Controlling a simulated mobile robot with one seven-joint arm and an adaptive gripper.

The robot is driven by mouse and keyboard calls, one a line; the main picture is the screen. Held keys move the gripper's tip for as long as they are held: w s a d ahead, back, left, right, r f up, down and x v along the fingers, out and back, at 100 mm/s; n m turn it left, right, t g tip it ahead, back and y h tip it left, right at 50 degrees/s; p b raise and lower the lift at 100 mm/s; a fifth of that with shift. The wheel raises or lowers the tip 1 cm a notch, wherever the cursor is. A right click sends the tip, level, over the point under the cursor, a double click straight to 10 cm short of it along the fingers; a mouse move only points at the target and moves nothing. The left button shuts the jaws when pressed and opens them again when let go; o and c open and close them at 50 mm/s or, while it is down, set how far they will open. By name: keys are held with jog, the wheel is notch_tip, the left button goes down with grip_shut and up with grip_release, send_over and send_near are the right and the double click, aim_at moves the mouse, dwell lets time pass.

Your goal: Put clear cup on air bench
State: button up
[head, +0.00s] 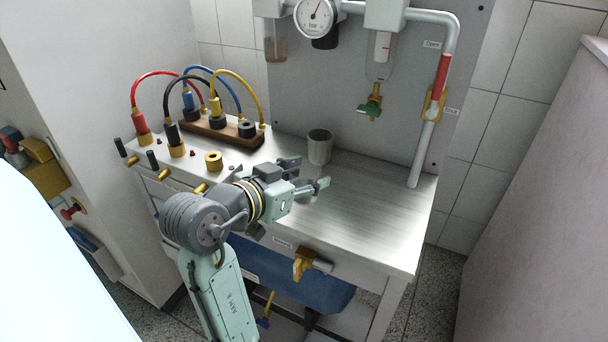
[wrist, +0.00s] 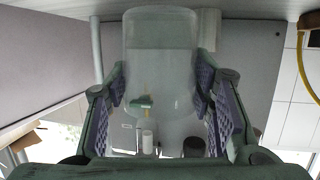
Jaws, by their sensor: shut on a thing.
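The clear cup (wrist: 160,70) is see-through and sits between the two fingers of my gripper (wrist: 163,100) in the wrist view. My gripper is shut on it. In the head view my gripper (head: 308,174) is over the left-middle part of the air bench (head: 370,210), a steel top with a grey back panel. The cup is barely visible there. The wrist view looks upside down, with the bench surface along the top and the cup's closed end close to it. I cannot tell whether the cup touches the bench.
A grey cup (head: 319,150) stands on the bench just behind my gripper. A wooden block (head: 222,130) with coloured cables is at the back left. A gauge (head: 316,18) and a pipe (head: 433,110) are at the back. The right side of the bench is clear.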

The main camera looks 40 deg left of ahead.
aim_at(304, 183)
jog(key=shift+w+a, duration=0.8)
jog(key=shift+w, duration=0.1)
jog(key=shift+w+a+f, duration=0.1)
jog(key=shift+f, duration=0.15)
jog(key=shift+f+p, duration=0.35)
jog(key=shift+f, duration=1.25)
jog(key=shift+f, duration=0.1)
jog(key=shift+f, duration=0.15)
jog(key=o, duration=1)
jog(key=shift+o, duration=0.2)
jog(key=shift+r, duration=0.2)
